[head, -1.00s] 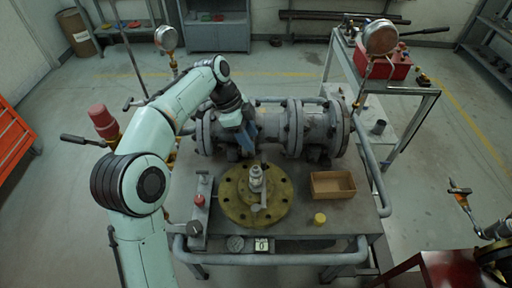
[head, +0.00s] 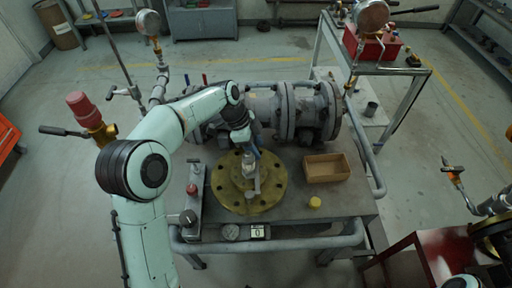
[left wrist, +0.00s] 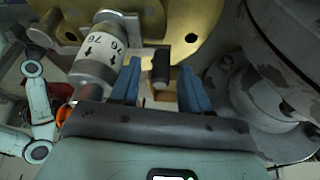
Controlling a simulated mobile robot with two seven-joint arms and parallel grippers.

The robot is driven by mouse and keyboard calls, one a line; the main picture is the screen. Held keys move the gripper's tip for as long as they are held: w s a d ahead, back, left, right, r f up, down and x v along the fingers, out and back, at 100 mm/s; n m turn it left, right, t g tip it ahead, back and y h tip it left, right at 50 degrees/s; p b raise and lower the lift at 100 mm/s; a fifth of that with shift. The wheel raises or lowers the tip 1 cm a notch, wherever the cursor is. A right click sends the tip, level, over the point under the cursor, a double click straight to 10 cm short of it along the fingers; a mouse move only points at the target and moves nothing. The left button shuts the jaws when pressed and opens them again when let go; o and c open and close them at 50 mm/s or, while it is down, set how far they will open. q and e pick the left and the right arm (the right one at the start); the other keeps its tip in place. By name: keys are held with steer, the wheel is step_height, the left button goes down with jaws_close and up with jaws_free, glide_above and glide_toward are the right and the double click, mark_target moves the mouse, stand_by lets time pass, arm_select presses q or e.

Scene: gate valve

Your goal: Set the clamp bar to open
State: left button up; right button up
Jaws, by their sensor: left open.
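A yellow round flange (head: 228,190) with bolt holes lies on the bench. A silver fitting (head: 248,168) stands at its middle, with a short grey bar (head: 257,186) beside it that looks like the clamp bar. In the left wrist view the silver fitting (left wrist: 97,62) carries black numbers and arrows. My left gripper (head: 254,153) is just above and behind the fitting. In the left wrist view its blue fingers (left wrist: 159,72) are apart, with a dark upright peg (left wrist: 161,67) showing between them; I see no contact. Whether the peg belongs to the bar is unclear. My right gripper is not in view.
Large grey flanged pipework (head: 290,110) lies behind the flange. A grey box with a red button (head: 192,190) stands left. A gauge (head: 230,232) and counter (head: 258,231) are in front.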

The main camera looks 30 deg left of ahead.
arm_select(q)
steer(key=shift+d+f, duration=0.1)
steer(key=shift+f, duration=0.25)
jaws_close()
steer(key=shift+w+d, duration=0.1)
